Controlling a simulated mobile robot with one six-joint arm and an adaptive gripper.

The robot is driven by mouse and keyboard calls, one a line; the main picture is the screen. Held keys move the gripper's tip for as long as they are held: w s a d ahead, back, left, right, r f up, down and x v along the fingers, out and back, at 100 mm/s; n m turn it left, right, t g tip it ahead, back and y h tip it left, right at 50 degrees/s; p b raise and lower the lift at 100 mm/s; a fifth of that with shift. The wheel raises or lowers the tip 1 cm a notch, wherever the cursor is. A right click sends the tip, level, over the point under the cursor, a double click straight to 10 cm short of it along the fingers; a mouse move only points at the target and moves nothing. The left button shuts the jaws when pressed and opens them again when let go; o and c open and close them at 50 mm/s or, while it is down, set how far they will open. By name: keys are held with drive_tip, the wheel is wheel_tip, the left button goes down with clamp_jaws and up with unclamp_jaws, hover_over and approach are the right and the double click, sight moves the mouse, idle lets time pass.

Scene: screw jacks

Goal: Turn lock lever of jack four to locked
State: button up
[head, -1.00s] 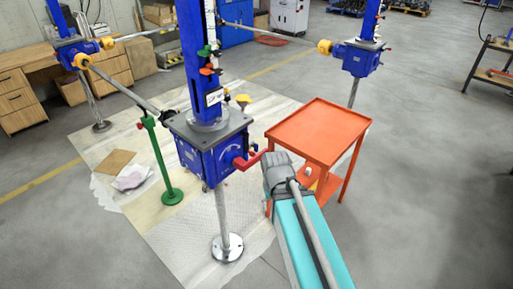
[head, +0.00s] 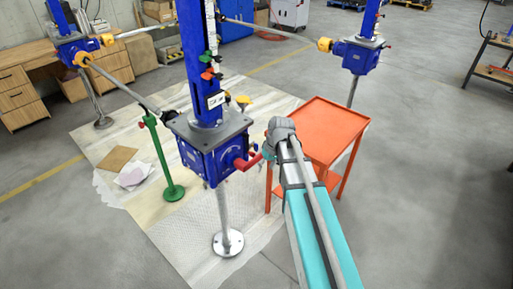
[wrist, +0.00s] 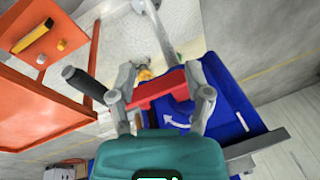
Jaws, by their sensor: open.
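The nearest blue jack (head: 210,150) has a red lock lever (head: 247,161) on its right side; I cannot read a jack number. My gripper (wrist: 157,72) is open. In the wrist view, its fingers lie on either side of the red lever (wrist: 160,88), which crosses between them; I cannot tell whether they touch it. A white curved arrow (wrist: 176,121) is on the blue housing (wrist: 228,95) by the lever. A black cylindrical grip (wrist: 84,82) sticks out left of the fingers. In the head view my wrist hides the fingertips.
An orange table (head: 318,127) stands close to the right of the jack, near my arm. A green stand (head: 160,155) is on the left. Other blue jacks stand at the back left (head: 76,50) and back right (head: 356,56).

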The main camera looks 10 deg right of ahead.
drive_tip(key=w+d+r+n+y+p, duration=0.1)
drive_tip(key=w+d+r, duration=0.1)
drive_tip(key=w, duration=0.4)
drive_tip(key=w+d+r+n+t+y+p, duration=0.1)
drive_tip(key=w+d+r+n+p, duration=0.1)
drive_tip(key=w, duration=0.5)
wheel_tip(320, 180, up, 2)
drive_tip(key=shift+w+d+y, duration=0.15)
drive_tip(key=shift+d+y, duration=0.15)
drive_tip(key=shift+d, duration=0.25)
drive_tip(key=shift+f, duration=0.15)
drive_tip(key=shift+b+x, duration=1.25)
drive_tip(key=shift+x, duration=0.1)
drive_tip(key=b+x, duration=0.9)
drive_tip(key=x, duration=0.2)
drive_tip(key=shift+w, duration=0.1)
